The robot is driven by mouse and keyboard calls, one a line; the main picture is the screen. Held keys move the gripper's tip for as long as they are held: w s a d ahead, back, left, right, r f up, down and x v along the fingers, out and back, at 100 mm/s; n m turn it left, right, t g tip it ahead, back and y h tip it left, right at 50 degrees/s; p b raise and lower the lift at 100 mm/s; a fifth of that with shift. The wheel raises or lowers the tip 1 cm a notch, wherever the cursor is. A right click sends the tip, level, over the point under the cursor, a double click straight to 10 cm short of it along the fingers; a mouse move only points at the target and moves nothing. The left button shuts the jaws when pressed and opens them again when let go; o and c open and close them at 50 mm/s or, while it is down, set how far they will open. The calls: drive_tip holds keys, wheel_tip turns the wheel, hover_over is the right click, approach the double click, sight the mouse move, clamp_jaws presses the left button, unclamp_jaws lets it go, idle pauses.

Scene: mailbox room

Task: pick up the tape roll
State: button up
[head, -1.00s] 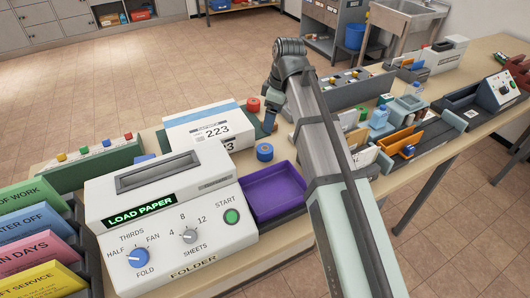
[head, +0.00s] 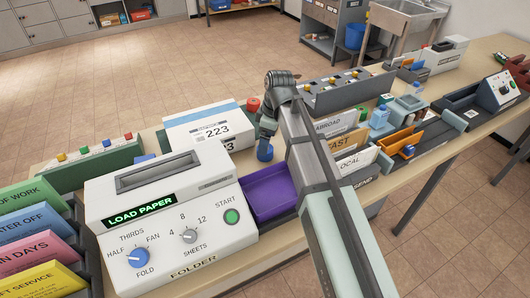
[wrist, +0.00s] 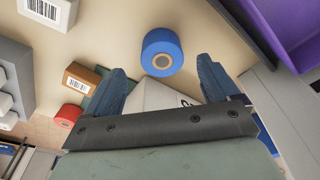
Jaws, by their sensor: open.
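The purple tray (head: 268,193) is close on the right. The folder machine (head: 175,215) stands on the left, and a white meter marked 223 (head: 207,128) is behind it. A row of sorting slots (head: 350,160) lies right of my arm.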

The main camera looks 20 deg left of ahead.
drive_tip(key=shift+s+a+f, duration=0.1)
drive_tip(key=shift+a+f, duration=0.1)
drive_tip(key=shift+f, duration=1)
drive_tip(key=shift+s+a+f, duration=0.1)
drive_tip(key=shift+a+f, duration=0.1)
drive_tip(key=shift+f, duration=1)
drive_tip(key=shift+c, duration=0.4)
drive_tip(key=c, duration=1.1)
